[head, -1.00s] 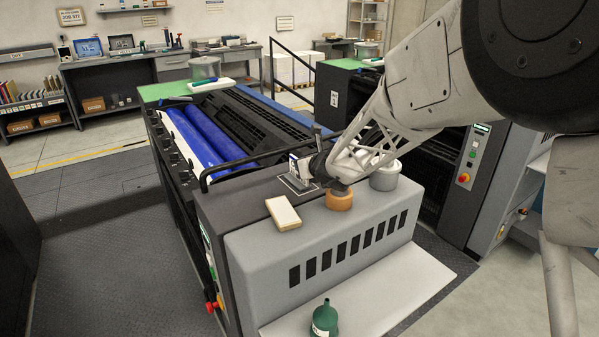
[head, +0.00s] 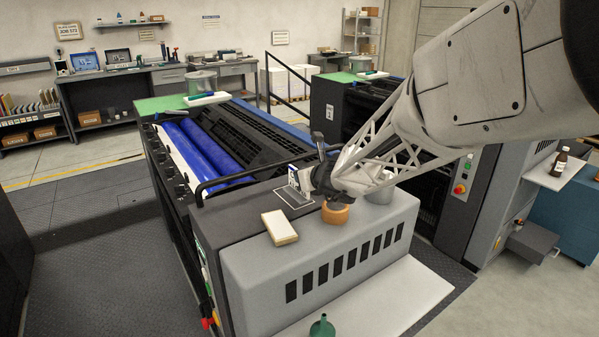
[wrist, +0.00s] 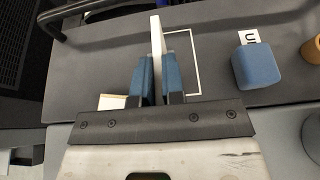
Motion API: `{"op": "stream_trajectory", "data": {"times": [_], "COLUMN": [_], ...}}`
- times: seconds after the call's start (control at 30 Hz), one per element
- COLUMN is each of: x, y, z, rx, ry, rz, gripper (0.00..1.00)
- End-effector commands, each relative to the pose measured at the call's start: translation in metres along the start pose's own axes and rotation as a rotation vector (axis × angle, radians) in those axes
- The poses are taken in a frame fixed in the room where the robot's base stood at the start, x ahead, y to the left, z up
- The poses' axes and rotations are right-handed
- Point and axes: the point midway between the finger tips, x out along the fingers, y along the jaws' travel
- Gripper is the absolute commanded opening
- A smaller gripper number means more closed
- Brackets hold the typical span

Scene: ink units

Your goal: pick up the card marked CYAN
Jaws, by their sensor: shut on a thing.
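My gripper (wrist: 157,80) is shut on a thin white card (wrist: 157,38), which stands edge-on between its two blue finger pads in the wrist view. In the head view, my gripper (head: 308,181) is over the top of the press, and the card (head: 292,177) shows at its left side with some blue marking. I cannot read the word on it. A white rectangular outline (wrist: 197,62) is marked on the press top beneath and beside the card. I cannot tell whether the card is clear of the surface.
A blue block (wrist: 257,70) with a small lettered label (wrist: 249,37) stands right of my gripper. An orange roll (head: 336,213) and a grey pot (head: 380,194) are close by. A cream pad (head: 279,227) lies to the left. A black rail (head: 225,182) edges the rollers.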

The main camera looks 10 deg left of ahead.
Motion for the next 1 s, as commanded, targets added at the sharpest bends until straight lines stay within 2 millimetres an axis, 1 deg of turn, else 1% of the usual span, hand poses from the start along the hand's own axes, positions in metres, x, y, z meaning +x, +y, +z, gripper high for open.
{"op": "stream_trajectory", "data": {"times": [0.03,0.2,0.5,0.73,1.0], "x": [-0.008,-0.031,-0.068,-0.085,-0.093], "y": [0.003,0.012,0.026,0.034,0.037], "z": [-0.001,-0.008,-0.019,-0.025,-0.028], "rx": [0.0,-0.001,-0.002,-0.001,-0.001], "ry": [-0.001,-0.001,-0.001,-0.001,0.0], "rz": [0.0,0.0,0.0,0.0,0.0], "gripper": [0.0,0.0,0.0,0.0,0.0]}}
